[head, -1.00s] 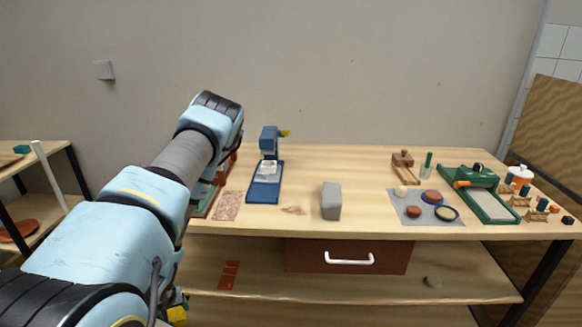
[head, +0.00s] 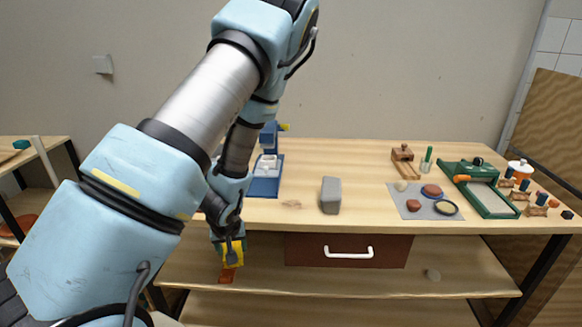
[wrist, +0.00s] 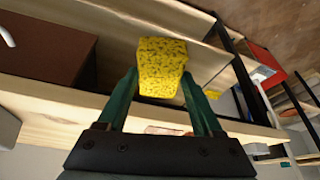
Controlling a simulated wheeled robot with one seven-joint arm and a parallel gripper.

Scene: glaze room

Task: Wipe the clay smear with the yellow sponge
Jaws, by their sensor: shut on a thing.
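The yellow sponge (wrist: 162,68) is pinched between the green fingers of my gripper (wrist: 160,88) in the wrist view. In the head view my gripper (head: 229,246) points down with the sponge (head: 234,256), in front of the table and lower than the tabletop edge. A faint tan smear (head: 291,204), which looks like the clay smear, lies on the tabletop left of the grey block. The sponge is apart from it, lower and to its left.
A grey block (head: 331,195) stands just right of the smear. A blue stand (head: 266,178) is behind it, partly covered by my arm. A drawer (head: 349,251) and lower shelf (head: 440,279) lie below. A grey mat (head: 408,205) with round items and a green device (head: 480,188) are farther right.

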